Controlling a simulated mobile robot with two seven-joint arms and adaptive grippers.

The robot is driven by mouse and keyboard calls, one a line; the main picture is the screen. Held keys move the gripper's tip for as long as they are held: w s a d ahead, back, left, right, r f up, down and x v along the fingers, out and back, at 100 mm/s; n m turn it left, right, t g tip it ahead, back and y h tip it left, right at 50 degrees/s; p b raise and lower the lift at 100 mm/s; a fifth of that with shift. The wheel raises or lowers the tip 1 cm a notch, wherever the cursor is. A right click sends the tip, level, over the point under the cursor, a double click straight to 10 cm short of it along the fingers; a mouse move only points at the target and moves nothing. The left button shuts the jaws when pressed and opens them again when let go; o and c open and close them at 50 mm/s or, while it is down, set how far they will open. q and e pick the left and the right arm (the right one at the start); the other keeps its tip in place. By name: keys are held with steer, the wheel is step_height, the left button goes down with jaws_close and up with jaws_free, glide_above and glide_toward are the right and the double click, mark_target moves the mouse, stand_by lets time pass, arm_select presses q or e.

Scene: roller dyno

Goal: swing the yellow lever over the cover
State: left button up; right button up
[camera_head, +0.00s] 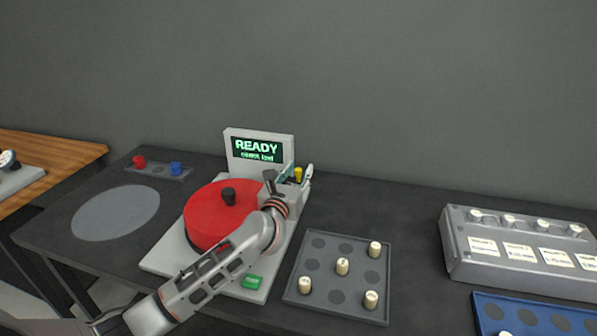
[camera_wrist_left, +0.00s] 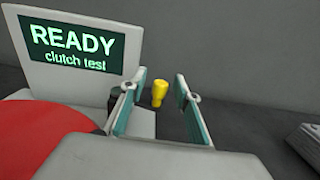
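The yellow lever (camera_head: 297,174) stands at the back right of the grey machine, beside its display; its upright yellow knob also shows in the left wrist view (camera_wrist_left: 159,92). The round red cover (camera_head: 208,222) with a black knob on top lies on the machine, left of the lever; its edge shows in the left wrist view (camera_wrist_left: 45,140). My left gripper (camera_head: 297,170) is open, its two fingers on either side of the yellow knob, with visible gaps in the left wrist view (camera_wrist_left: 161,82). The lever's lower part is hidden. My right gripper is not in view.
The display (camera_head: 257,149) reads "READY clutch test" and stands just behind the cover. A green button (camera_head: 252,281) is at the machine's front. A grey tray (camera_head: 292,290) with several pale pegs lies to the right. A grey box with knobs (camera_head: 454,250) stands farther right.

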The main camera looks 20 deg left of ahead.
arm_select(q)
steer(key=s, duration=1.2)
